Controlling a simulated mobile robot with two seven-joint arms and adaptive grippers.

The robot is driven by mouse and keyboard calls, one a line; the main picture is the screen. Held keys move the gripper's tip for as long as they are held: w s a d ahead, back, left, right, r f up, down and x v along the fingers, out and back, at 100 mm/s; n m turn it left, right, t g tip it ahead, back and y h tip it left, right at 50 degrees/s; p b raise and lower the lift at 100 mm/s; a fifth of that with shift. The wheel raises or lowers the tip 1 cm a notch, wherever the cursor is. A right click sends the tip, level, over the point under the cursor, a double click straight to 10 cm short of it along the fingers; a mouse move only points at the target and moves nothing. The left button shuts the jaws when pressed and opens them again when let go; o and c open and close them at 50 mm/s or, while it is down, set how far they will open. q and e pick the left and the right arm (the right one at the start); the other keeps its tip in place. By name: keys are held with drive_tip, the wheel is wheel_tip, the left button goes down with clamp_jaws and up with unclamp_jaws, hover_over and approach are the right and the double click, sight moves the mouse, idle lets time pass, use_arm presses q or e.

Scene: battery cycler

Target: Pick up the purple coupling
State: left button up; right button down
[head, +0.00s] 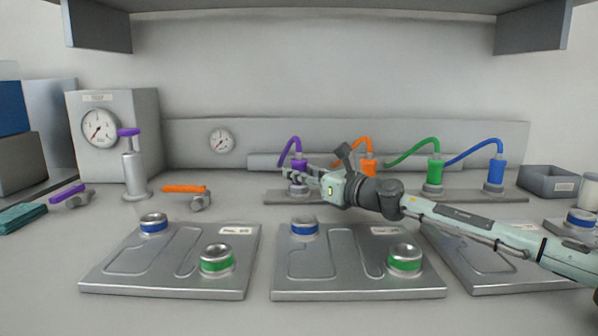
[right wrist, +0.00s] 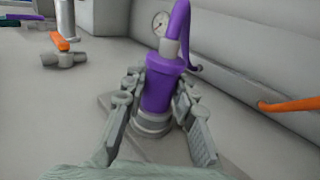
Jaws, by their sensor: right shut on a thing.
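The purple coupling (head: 297,163) stands upright on the grey rail at the back, at the left end of the row of couplings. A purple hose runs from its top. My right gripper (head: 293,179) reaches it from the right and is shut on it. In the right wrist view, the purple coupling (right wrist: 159,88) sits between the two fingers of my right gripper (right wrist: 157,98), still upright over a grey metal ring at its base. My left gripper is not in view.
Orange (head: 367,163), green (head: 435,172) and blue (head: 496,173) couplings with hoses stand to the right along the rail (head: 463,196). Metal plates with blue- and green-ringed ports (head: 216,259) lie in front. A pump-like cylinder (head: 134,174) stands left.

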drive_tip(key=shift+r, duration=0.55)
drive_tip(key=r+p, duration=0.1)
drive_tip(key=r, duration=0.3)
drive_tip(key=shift+a, duration=0.2)
use_arm(q)
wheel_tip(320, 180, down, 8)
drive_tip(key=p, duration=0.2)
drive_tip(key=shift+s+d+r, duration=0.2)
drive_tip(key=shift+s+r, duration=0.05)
use_arm(e)
drive_tip(key=s+a+r, duration=0.4)
drive_tip(key=a+r, duration=0.2)
drive_tip(key=a, duration=0.4)
drive_tip(key=shift+s+a, duration=0.15)
drive_tip(key=shift+a, duration=0.1)
drive_tip(key=c, duration=1.8)
unclamp_jaws()
clamp_jaws()
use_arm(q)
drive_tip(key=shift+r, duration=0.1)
